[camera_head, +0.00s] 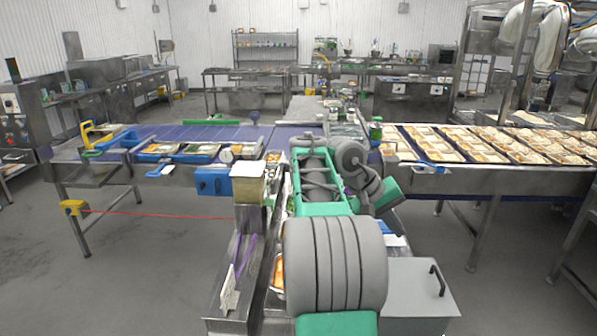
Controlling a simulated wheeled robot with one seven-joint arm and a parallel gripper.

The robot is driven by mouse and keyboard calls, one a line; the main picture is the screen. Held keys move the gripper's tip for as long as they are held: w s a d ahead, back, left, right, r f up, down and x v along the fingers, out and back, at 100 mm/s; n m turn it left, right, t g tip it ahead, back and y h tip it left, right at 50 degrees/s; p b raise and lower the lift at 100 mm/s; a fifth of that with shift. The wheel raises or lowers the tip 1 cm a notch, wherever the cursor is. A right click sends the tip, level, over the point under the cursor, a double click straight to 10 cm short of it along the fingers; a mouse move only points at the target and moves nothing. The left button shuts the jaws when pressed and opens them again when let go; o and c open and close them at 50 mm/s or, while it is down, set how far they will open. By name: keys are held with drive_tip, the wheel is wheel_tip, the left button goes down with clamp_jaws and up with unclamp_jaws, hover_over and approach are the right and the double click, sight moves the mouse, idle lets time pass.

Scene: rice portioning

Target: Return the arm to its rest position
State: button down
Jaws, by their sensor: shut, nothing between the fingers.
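My arm (318,180), with grey ribbed joints and green links, rises from the bottom centre and reaches forward over the work station. It bends at the far end, and a grey joint and a green section come back down on its right side. My gripper's fingers cannot be made out; the arm's own links hide that area. No held object shows.
A purple conveyor (215,134) runs across behind the arm, with filled trays (196,152) at left and many rice trays (470,148) at right. Floor at left is open.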

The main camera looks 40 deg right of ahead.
drive_tip(key=w+a+f+n+t, duration=0.1)
drive_tip(key=w+a+n+t, duration=0.15)
drive_tip(key=w+a, duration=0.55)
drive_tip(key=w+a+n+t, duration=0.2)
drive_tip(key=w+a+t, duration=0.15)
drive_tip(key=a, duration=0.75)
drive_tip(key=s+a+f+n+y, duration=0.1)
drive_tip(key=a+f+y, duration=0.1)
drive_tip(key=a, duration=0.7)
drive_tip(key=s+a+f+n+t+y, duration=0.1)
drive_tip(key=a+f, duration=0.3)
drive_tip(key=a, duration=0.5)
drive_tip(key=s+a+f+n+t+y, duration=0.1)
drive_tip(key=s+a+f+y, duration=0.2)
drive_tip(key=a, duration=0.6)
drive_tip(key=shift+s, duration=0.1)
